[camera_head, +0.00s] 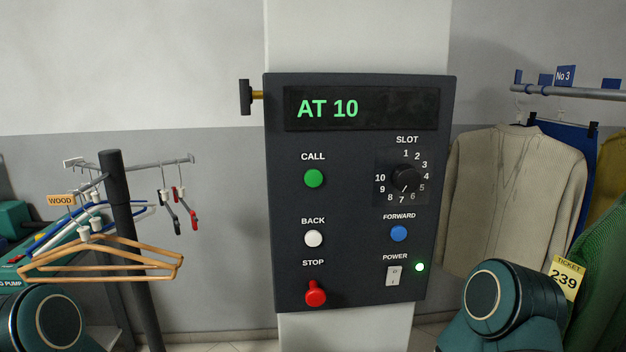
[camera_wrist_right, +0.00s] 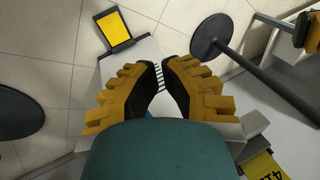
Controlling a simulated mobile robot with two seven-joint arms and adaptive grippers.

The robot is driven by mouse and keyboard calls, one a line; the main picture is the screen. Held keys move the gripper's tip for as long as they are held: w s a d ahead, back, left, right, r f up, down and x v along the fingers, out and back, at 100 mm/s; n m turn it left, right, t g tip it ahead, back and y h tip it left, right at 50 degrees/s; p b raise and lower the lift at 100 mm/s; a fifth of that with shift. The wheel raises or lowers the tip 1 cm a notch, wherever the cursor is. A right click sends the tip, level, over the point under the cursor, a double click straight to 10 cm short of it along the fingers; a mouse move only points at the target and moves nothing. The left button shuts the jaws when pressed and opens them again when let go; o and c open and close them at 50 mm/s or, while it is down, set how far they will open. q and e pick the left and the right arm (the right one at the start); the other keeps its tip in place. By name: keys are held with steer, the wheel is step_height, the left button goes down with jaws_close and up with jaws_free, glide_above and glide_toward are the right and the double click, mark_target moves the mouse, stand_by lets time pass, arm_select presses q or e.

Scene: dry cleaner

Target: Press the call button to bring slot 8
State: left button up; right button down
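The dark control panel (camera_head: 275,200) is mounted upright on a pale column. Its green call button (camera_head: 313,178) sits at left under the label CALL, and nothing touches it. The display (camera_head: 361,108) reads AT 10. The black slot knob (camera_head: 405,180) is ringed by numbers 1 to 10; I cannot tell which number it points to. My right gripper (camera_wrist_right: 160,66) shows in the right wrist view above the floor, with a narrow gap between its fingers and no object clearly held. My left gripper is not in view.
The panel also has a white back button (camera_head: 313,239), blue forward button (camera_head: 399,233), red stop button (camera_head: 316,294) and power switch (camera_head: 393,276) beside a lit green lamp (camera_head: 420,267). Wooden hangers (camera_head: 100,262) hang at left. A beige cardigan (camera_head: 515,195) hangs at right.

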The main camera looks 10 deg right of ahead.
mark_target(313, 178)
steer(key=w+a+r+n+t+p, duration=0.15)
steer(key=w+r, duration=0.25)
steer(key=r, duration=0.5)
steer(key=w+r+t+p, duration=0.25)
steer(key=w+r, duration=0.25)
steer(key=r, duration=0.4)
steer(key=w+a+r+n+t+p, duration=0.1)
steer(key=w+r+p, duration=0.25)
steer(key=r, duration=0.45)
step_height(313, 178, up, 32)
steer(key=a+n+t+y+p, duration=0.2)
steer(key=n+t+p, duration=0.1)
steer(key=t+p, duration=0.1)
steer(key=shift+a+t+y+p, duration=0.3)
steer(key=shift+t+y+p, duration=0.1)
steer(key=shift+p, duration=0.35)
steer(key=shift+w+f, duration=0.15)
steer(key=w+b, duration=0.4)
steer(key=w, duration=0.4)
steer(key=shift+w+b, duration=0.3)
steer(key=shift+w, duration=0.1)
